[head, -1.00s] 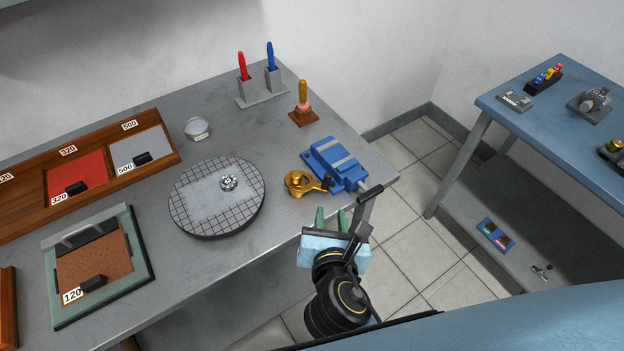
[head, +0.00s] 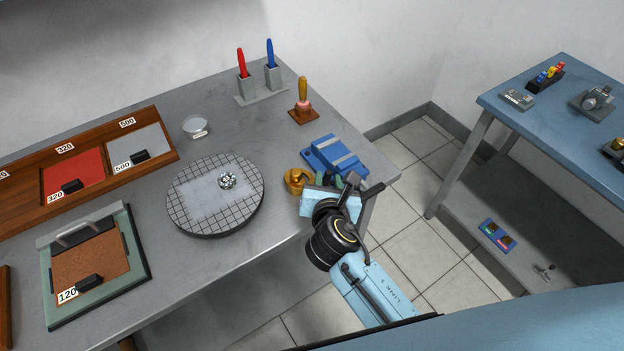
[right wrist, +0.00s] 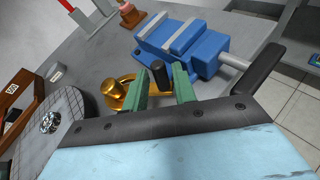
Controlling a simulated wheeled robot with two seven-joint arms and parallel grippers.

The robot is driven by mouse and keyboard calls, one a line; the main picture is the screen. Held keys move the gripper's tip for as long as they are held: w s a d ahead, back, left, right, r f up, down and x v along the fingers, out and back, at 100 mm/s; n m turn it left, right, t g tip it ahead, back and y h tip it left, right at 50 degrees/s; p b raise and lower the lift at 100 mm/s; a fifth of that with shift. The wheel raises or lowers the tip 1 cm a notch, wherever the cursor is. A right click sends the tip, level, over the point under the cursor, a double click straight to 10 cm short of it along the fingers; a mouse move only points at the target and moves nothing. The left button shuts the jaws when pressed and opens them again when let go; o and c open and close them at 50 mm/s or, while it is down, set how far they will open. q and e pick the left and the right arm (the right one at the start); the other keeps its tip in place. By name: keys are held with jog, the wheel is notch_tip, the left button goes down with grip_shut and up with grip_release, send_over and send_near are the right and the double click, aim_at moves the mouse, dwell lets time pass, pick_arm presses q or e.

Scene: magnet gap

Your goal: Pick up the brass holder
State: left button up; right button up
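The brass holder (head: 293,181) lies on the grey bench near its right front edge, beside a blue vise. In the right wrist view the holder (right wrist: 114,98) shows a brass knob, a flat brass part and an upright black post. My right gripper (head: 328,181) is at the holder's right end and covers part of it in the head view. In the right wrist view its two green fingers (right wrist: 159,84) are apart, one on each side of the black post, with gaps visible. My left gripper is not in view.
The blue vise (head: 335,155) stands just behind the holder, its dark handle close to my right gripper. A round gridded plate (head: 190,215) with a faceted stone (head: 227,181) is to the left. A wooden stamp-like tool (head: 303,105) stands behind. A blue table (head: 545,115) is at right.

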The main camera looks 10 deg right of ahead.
grip_shut()
jog(key=shift+r, duration=0.15)
